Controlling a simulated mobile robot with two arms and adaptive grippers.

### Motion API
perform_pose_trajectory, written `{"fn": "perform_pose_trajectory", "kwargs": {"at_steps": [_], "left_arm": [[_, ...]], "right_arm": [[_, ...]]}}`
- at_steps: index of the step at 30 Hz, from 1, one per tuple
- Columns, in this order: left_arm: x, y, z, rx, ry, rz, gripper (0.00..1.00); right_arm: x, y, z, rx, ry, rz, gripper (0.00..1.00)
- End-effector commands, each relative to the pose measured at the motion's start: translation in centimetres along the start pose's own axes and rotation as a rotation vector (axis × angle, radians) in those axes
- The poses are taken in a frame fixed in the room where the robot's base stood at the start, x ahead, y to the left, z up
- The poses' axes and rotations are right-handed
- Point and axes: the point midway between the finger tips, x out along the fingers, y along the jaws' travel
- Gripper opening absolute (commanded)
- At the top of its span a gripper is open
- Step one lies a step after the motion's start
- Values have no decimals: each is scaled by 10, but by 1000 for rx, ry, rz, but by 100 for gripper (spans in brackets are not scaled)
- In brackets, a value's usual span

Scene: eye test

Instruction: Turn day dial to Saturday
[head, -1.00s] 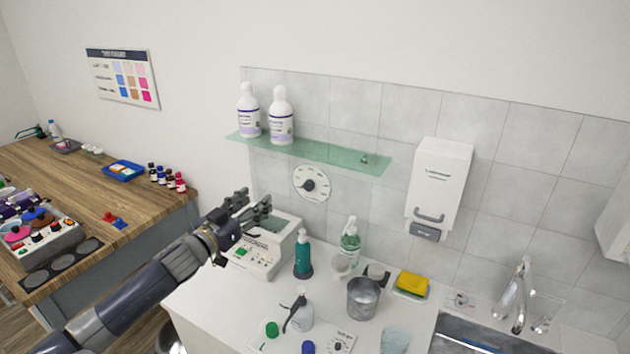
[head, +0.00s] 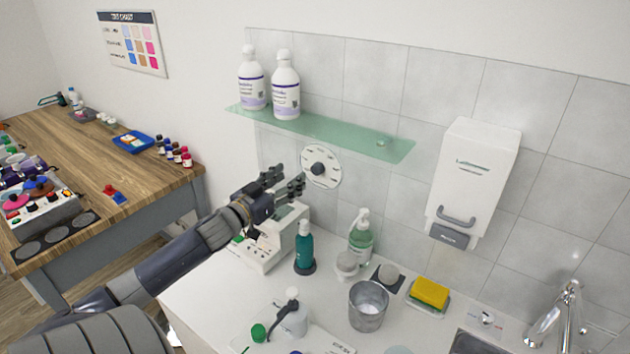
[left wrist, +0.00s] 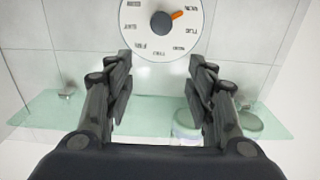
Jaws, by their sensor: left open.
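The day dial (head: 331,157) is a round white disc on the tiled wall under the glass shelf, with a dark knob (head: 318,168) in its middle. In the left wrist view the dial (left wrist: 150,42) shows upside down at the top, partly cut off. Its orange pointer (left wrist: 178,15) points up and right, towards a label that seems to read MON. My left gripper (head: 288,182) is open and empty, just left of and below the dial in the head view. In the wrist view its fingertips (left wrist: 160,62) are spread, apart from the knob. My right gripper is not in view.
The green glass shelf (head: 350,140) with two white bottles (head: 270,85) juts out above the dial. Below stand a white device (head: 262,250), a teal bottle (head: 304,250) and a pump bottle (head: 361,240). A dispenser (head: 472,180) hangs to the right.

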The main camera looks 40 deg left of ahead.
Motion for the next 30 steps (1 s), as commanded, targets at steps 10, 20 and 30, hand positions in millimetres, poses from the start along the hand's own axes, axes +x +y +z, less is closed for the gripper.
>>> {"fn": "perform_pose_trajectory", "kwargs": {"at_steps": [10,20,30], "left_arm": [[0,0,39,0,1,0,50],[24,0,36,0,3,0,50],[67,0,36,-1,3,-2,50]], "right_arm": [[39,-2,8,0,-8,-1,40],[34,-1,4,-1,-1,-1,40],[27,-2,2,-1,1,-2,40]]}}
